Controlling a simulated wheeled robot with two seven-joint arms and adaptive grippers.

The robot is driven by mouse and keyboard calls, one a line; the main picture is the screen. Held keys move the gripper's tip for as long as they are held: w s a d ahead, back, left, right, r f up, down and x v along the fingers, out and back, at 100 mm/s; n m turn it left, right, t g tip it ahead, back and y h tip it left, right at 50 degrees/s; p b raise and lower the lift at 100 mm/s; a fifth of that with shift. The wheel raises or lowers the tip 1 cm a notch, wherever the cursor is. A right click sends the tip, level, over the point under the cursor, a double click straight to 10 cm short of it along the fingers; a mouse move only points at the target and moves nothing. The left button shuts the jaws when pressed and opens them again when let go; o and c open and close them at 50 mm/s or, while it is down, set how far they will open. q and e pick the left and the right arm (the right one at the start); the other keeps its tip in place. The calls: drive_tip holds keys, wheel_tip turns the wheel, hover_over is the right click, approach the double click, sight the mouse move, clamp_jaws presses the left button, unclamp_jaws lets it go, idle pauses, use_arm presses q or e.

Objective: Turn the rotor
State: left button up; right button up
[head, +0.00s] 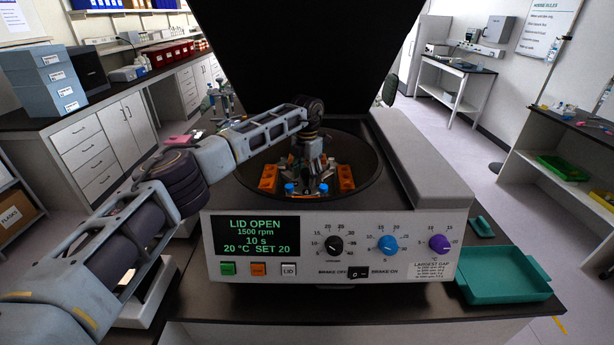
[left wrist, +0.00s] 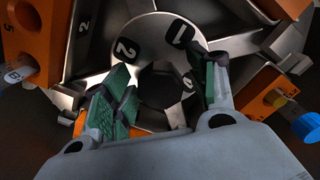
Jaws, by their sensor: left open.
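The rotor (left wrist: 152,28) is a metal hub with numbered arms and a dark central hole. In the head view it sits in the round bowl of the centrifuge (head: 338,245), partly hidden by my left arm. Orange buckets (head: 345,178) hang around it, some with blue-capped tubes (head: 291,189). My left gripper (left wrist: 165,95) points down over the hub. Its green-padded fingers are open, one on each side of the central hole. I cannot tell if the pads touch the rotor. My right gripper is not in view.
The black lid stands open (head: 300,50) behind the bowl. The front panel display (head: 255,235) reads LID OPEN, with a brake switch (head: 359,273) below the knobs. A green tray (head: 505,287) lies at the right on the bench.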

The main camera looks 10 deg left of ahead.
sight(307, 171)
use_arm(q)
wheel_tip(307, 171, up, 12)
drive_tip(key=shift+f, duration=0.15)
idle(0.5)
